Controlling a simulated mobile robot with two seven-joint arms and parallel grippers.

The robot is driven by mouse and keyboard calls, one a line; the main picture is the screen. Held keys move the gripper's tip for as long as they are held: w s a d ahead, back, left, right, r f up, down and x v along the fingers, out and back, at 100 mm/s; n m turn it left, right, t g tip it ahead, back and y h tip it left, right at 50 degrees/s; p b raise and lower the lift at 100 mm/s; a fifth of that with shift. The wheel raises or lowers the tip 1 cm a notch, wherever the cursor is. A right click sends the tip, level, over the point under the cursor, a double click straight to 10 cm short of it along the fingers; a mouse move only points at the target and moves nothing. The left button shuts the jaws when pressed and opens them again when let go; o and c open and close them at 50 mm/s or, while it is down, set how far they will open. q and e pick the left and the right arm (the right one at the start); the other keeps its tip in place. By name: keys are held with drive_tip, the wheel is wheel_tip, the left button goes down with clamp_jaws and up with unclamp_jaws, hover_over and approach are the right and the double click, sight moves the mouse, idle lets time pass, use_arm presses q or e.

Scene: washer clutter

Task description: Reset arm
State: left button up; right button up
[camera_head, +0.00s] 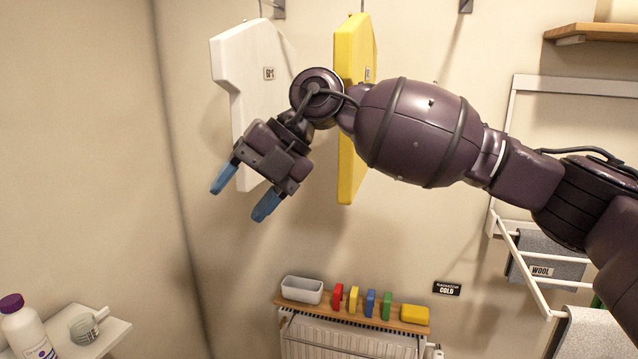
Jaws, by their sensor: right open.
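My right gripper (245,192) hangs at the end of my right arm, which reaches in from the right edge. Its two blue fingertips are spread apart with nothing between them. It is in front of the lower part of a white hanging board (250,62), which has a small label. A yellow hanging board (352,50) is partly hidden behind my arm and wrist. I cannot tell whether the arm touches either board. My left gripper is not in view.
A low wooden shelf (405,324) above a white radiator (340,343) holds a grey tray (302,290) and several coloured blocks. A white side shelf (112,335) holds a bottle (25,330) and a jar (83,328). A drying rack (530,272) with grey cloths stands at right.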

wheel_tip(320, 180, down, 6)
drive_tip(key=s+r+g+y, duration=0.1)
drive_tip(key=s+g+y, duration=0.15)
drive_tip(key=y, duration=0.35)
drive_tip(key=w+d+f+m+t+h, duration=0.1)
drive_tip(key=w+d+f+m+t, duration=0.1)
drive_tip(key=d+f+m+t, duration=1.05)
drive_tip(key=w+d+f+m+t, duration=0.2)
drive_tip(key=d+f+m+t, duration=0.65)
drive_tip(key=m, duration=0.75)
drive_tip(key=s+d+f+m+g+h, duration=0.2)
drive_tip(key=s+d+f+m+h, duration=0.2)
drive_tip(key=s+f, duration=0.7)
drive_tip(key=s+d+f+m+g+h, duration=0.2)
drive_tip(key=s+d+f+m+h, duration=0.3)
drive_tip(key=s+d+f+h, duration=0.4)
drive_tip(key=s+d+f, duration=0.1)
drive_tip(key=d+f, duration=0.3)
drive_tip(key=f, duration=0.1)
drive_tip(key=shift+s+f, duration=0.15)
drive_tip(key=shift+s, duration=0.2)
drive_tip(key=shift+m, duration=0.25)
